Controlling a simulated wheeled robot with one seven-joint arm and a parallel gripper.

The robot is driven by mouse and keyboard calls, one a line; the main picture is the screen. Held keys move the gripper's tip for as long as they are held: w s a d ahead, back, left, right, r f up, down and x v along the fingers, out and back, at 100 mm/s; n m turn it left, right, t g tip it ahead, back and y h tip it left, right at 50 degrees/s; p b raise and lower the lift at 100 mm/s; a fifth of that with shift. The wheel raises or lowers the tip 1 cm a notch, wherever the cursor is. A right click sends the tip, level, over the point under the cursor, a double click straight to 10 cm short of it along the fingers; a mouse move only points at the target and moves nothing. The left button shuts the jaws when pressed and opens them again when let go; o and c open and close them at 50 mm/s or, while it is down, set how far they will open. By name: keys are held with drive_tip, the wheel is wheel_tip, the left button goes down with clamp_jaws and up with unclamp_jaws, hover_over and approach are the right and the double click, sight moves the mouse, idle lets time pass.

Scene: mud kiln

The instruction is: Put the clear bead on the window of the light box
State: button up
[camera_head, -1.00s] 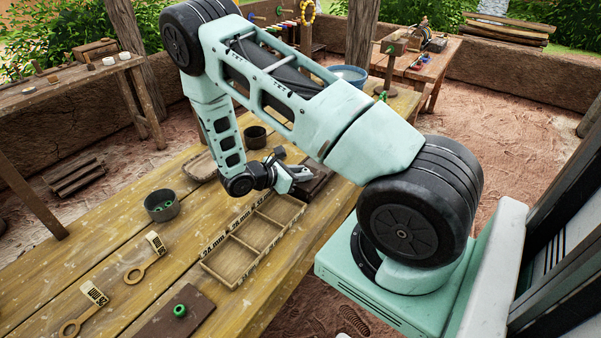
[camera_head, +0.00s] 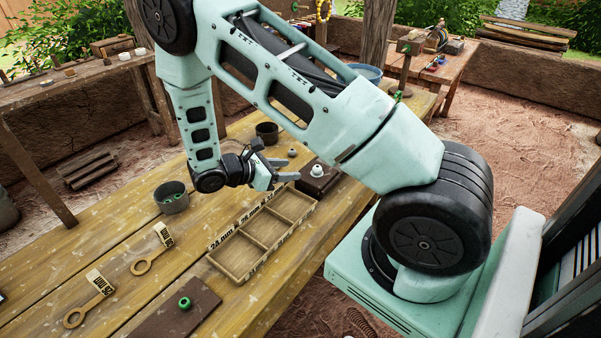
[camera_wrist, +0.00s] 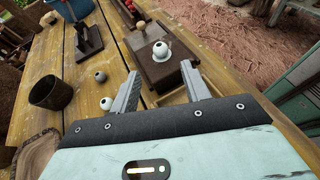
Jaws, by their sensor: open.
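The light box (camera_head: 322,187) is a dark brown box on the table beyond the tray; it also shows in the wrist view (camera_wrist: 170,72). A pale, glassy-looking bead (camera_head: 317,170) sits on the whitish window on its top; in the wrist view this bead (camera_wrist: 160,49) shows a dark centre.
A three-compartment tray (camera_head: 240,277) with millimetre labels lies below my gripper. A green bead (camera_head: 184,302) rests on a dark board (camera_head: 165,318).

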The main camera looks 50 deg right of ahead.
drive_tip(key=s+a+r+m+t+y, duration=0.1)
drive_tip(key=s+a+r+y, duration=0.3)
drive_tip(key=a, duration=0.6)
drive_tip(key=s+a+r+m+t+y, duration=0.1)
drive_tip(key=s+a+r+m+y, duration=0.2)
drive_tip(key=s+a+r+y, duration=0.2)
drive_tip(key=s+a+r+m+t+y, duration=0.2)
drive_tip(key=s+a+r+y, duration=0.2)
drive_tip(key=s+a+r, duration=0.3)
drive_tip(key=s+a, duration=0.4)
drive_tip(key=a, duration=0.4)
drive_tip(key=shift+a+r+m, duration=0.15)
drive_tip(key=shift+a+m, duration=0.2)
drive_tip(key=shift+m, duration=0.05)
drive_tip(key=shift+d, duration=0.1)
